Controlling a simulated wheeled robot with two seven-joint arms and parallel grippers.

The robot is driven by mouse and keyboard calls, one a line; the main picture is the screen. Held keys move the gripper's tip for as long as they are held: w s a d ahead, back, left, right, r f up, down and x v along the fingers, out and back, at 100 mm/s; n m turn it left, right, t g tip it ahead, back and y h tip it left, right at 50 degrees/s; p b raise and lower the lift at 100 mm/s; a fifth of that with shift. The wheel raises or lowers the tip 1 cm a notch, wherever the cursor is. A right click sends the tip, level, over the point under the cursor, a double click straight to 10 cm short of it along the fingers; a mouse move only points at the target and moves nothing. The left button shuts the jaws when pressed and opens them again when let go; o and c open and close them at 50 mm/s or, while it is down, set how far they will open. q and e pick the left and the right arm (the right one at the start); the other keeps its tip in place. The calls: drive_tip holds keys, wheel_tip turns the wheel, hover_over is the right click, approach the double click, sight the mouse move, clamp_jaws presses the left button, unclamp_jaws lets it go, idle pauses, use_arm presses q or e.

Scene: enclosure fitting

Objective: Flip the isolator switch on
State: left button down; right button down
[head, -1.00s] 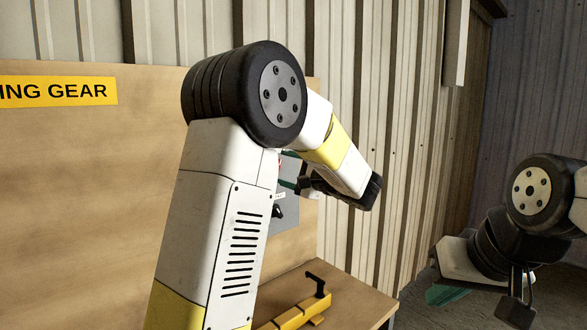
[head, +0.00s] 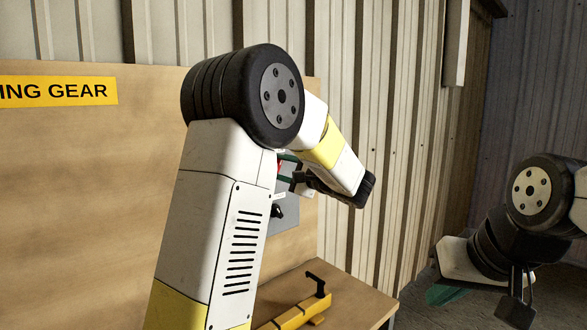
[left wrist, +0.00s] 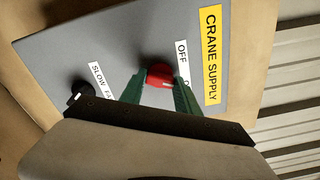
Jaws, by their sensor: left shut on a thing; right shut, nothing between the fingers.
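The isolator switch is a red knob (left wrist: 160,75) on a grey panel (left wrist: 110,45), beside an "OFF" label (left wrist: 182,62) and a yellow "CRANE SUPPLY" label (left wrist: 211,55) in the left wrist view. My left gripper (left wrist: 160,82) has its green fingers on both sides of the knob, shut on it. In the head view, my left arm hides most of the panel (head: 284,217) and much of that gripper. My right gripper (head: 447,294) is at the lower right, away from the panel, shut and empty; its fingers show only partly.
A black knob (left wrist: 80,92) with a "SLOW" label sits on the same panel. A wooden board (head: 90,190) stands behind my left arm. A yellow bar with a black handle (head: 300,311) lies on the wooden bench (head: 358,297). Corrugated wall rises behind.

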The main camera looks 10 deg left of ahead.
use_arm(q)
drive_tip(key=shift+m, duration=0.5)
drive_tip(key=c, duration=0.9)
unclamp_jaws()
drive_tip(key=v, duration=0.7)
drive_tip(key=shift+s+d, duration=0.25)
drive_tip(key=shift+d, duration=0.05)
